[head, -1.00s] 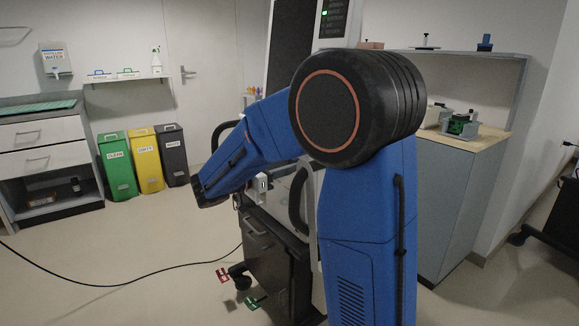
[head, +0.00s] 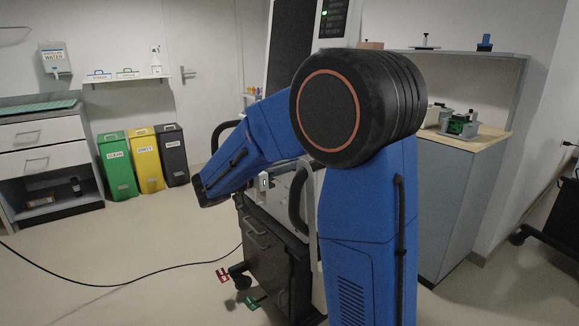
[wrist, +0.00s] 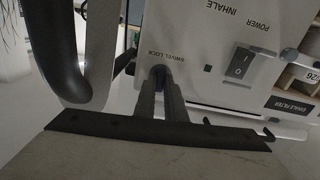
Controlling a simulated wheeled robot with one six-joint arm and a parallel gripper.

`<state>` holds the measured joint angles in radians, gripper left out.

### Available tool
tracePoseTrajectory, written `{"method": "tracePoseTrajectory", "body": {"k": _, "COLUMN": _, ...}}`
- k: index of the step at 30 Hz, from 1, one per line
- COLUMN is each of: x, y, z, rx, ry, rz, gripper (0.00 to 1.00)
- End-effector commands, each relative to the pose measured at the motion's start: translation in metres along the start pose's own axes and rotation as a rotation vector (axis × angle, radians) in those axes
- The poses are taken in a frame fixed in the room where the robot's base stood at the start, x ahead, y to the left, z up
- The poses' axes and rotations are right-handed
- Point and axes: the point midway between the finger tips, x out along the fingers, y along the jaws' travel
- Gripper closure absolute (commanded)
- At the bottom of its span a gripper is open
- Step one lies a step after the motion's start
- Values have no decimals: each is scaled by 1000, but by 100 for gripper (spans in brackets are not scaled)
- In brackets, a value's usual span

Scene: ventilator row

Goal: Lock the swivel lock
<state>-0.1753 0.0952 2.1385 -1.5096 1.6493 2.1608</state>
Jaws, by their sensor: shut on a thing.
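The swivel lock (wrist: 158,74) is a small dark part on the light panel of the ventilator (wrist: 205,60), just beside the printed words SWIVEL LOCK, which appear upside down in the wrist view. My gripper (wrist: 162,84) is shut on it, with both dark fingers close together. The fingers cover most of the lock, so its turn position cannot be read. In the head view the dark ventilator cart (head: 272,258) stands behind my blue arm, and my gripper is hidden there.
A curved dark handle (wrist: 85,75) is close to the left of my fingers. A power switch (wrist: 240,63) is to their right. In the head view, red (head: 223,275) and green (head: 254,302) pedals are low on the cart. A cable crosses the open floor at left.

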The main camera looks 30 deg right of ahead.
Motion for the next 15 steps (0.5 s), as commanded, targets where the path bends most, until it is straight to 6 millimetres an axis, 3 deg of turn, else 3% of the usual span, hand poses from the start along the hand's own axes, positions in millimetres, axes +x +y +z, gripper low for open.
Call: {"method": "tracePoseTrajectory", "body": {"k": 15, "x": 0, "y": -2, "z": 0, "rx": -432, "ry": 0, "rz": 0, "gripper": 100}}
